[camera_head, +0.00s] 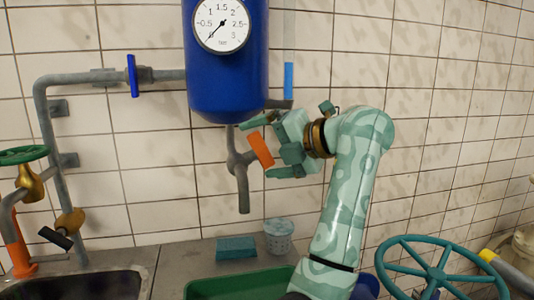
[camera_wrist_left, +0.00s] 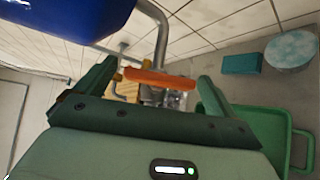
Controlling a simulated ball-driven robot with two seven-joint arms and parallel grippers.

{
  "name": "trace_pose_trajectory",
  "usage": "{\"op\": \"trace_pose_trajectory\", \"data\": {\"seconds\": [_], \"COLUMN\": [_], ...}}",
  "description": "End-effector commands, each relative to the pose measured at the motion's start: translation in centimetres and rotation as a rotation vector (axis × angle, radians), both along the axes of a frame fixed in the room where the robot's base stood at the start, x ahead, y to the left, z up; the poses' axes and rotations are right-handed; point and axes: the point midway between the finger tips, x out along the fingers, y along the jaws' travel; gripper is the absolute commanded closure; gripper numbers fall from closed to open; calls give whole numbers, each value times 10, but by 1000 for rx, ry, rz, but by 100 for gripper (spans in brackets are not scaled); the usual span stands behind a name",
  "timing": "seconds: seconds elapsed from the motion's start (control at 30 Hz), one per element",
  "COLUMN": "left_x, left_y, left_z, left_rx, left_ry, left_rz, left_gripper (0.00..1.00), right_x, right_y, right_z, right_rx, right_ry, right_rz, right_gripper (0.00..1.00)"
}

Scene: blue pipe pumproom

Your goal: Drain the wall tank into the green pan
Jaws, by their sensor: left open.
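The blue wall tank (camera_head: 226,88) hangs at top centre with a round gauge (camera_head: 221,25); its needle points near 0. A blue section (camera_head: 288,80) shows in the slim tube beside it. A grey drain pipe (camera_head: 243,190) with an orange valve handle (camera_head: 260,150) comes down below. The green pan (camera_head: 215,284) is at the bottom, partly hidden by my arm. My left gripper (camera_head: 266,146) is open at the handle. In the left wrist view, the orange handle (camera_wrist_left: 160,79) lies across between the spread fingers; contact cannot be told. My right gripper is not in view.
A teal sponge (camera_head: 236,248) and a pale cup with a teal top (camera_head: 278,236) stand on the counter behind the pan. A dark sink (camera_head: 75,285) is at lower left. A blue-handled valve (camera_head: 132,76) sits on the left pipe. A teal handwheel (camera_head: 437,270) is at lower right.

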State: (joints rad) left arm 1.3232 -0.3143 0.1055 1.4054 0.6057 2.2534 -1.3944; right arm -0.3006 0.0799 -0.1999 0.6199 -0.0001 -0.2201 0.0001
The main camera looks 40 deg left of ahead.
Motion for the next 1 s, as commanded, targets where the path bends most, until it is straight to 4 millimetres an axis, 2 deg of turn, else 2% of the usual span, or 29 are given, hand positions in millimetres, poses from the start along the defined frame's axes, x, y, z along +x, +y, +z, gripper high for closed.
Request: {"op": "trace_pose_trajectory", "data": {"seconds": [0.13, 0.17, 0.3, 0.33, 0.67, 1.0], "left_x": [0, 0, 0, 0, 0, 1], "left_y": [0, 0, 0, 0, -1, -1], "left_z": [0, 0, 0, 0, -1, -3], "left_rx": [0, 0, 0, 0, 21, 164], "left_ry": [0, 0, 1, 1, -16, -135], "left_rz": [0, 0, 0, 0, 14, 106], "left_gripper": [5, 8, 47, 50, 50, 50], "right_x": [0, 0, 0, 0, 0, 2], "right_y": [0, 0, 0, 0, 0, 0], "right_z": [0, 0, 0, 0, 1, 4], "right_rx": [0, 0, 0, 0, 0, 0], "right_ry": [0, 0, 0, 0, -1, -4], "right_rz": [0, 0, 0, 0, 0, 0], "right_gripper": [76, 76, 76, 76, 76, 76]}}
